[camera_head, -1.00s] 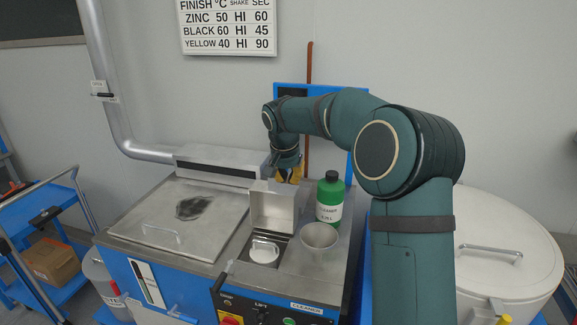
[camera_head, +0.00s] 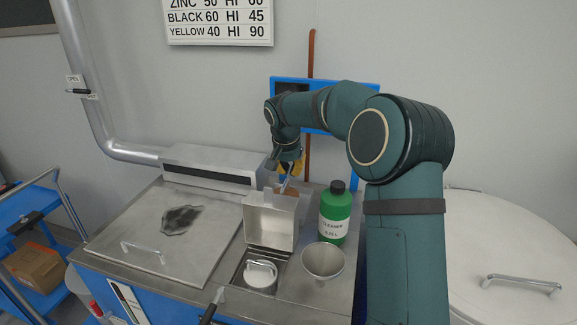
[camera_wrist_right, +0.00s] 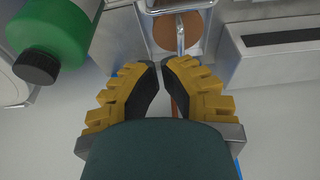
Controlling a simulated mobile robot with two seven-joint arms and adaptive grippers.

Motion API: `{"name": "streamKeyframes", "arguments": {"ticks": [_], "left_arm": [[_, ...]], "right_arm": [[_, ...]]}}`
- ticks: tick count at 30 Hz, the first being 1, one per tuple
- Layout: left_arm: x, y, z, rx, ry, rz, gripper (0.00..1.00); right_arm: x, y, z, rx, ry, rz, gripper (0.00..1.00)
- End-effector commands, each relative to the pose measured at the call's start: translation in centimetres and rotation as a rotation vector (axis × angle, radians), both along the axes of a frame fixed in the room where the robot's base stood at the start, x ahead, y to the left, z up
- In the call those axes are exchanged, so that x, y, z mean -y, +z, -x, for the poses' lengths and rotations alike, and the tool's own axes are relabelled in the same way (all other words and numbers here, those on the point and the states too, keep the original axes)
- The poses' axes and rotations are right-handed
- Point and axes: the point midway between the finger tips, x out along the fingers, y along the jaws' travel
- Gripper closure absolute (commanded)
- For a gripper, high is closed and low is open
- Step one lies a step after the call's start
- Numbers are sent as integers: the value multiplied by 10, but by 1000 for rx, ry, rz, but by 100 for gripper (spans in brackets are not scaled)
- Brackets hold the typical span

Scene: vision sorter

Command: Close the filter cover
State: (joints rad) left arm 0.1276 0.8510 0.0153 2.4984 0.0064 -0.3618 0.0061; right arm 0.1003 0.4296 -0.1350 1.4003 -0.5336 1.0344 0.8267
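The filter cover (camera_head: 270,222) is a grey metal box-shaped lid. It stands open and upright behind a square well holding a white round filter (camera_head: 261,274) with a handle. My right gripper (camera_head: 290,170) is just behind and above the cover's top edge, partly hidden by my arm. In the right wrist view the yellow fingers (camera_wrist_right: 160,64) have their tips close together with nothing held between them. A metal handle (camera_wrist_right: 180,35) over a brown disc lies just beyond the tips, apart from them. My left gripper is out of view.
A green cleaner bottle (camera_head: 335,213) stands right of the cover, close to my right arm; it also shows in the wrist view (camera_wrist_right: 62,25). A metal cup (camera_head: 322,262) stands in front of it. A flat lid (camera_head: 165,235) lies to the left, and a long metal housing (camera_head: 212,166) behind.

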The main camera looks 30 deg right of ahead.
Motion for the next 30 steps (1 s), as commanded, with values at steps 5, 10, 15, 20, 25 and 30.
{"name": "streamKeyframes", "arguments": {"ticks": [5, 10, 15, 20, 25, 30], "left_arm": [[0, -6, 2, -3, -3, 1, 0], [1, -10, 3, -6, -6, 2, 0], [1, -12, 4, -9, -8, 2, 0], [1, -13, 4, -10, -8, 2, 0], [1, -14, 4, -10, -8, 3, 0], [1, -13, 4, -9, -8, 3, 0]], "right_arm": [[9, -38, -6, -5, -1, -1, 100], [10, -60, -9, 1, 3, -1, 100], [-8, -57, 6, 1, 3, -1, 100], [-15, -57, 13, 1, 0, -1, 100], [-17, -57, 14, 0, 0, 0, 100], [-17, -57, 14, 1, 0, -1, 100]]}}
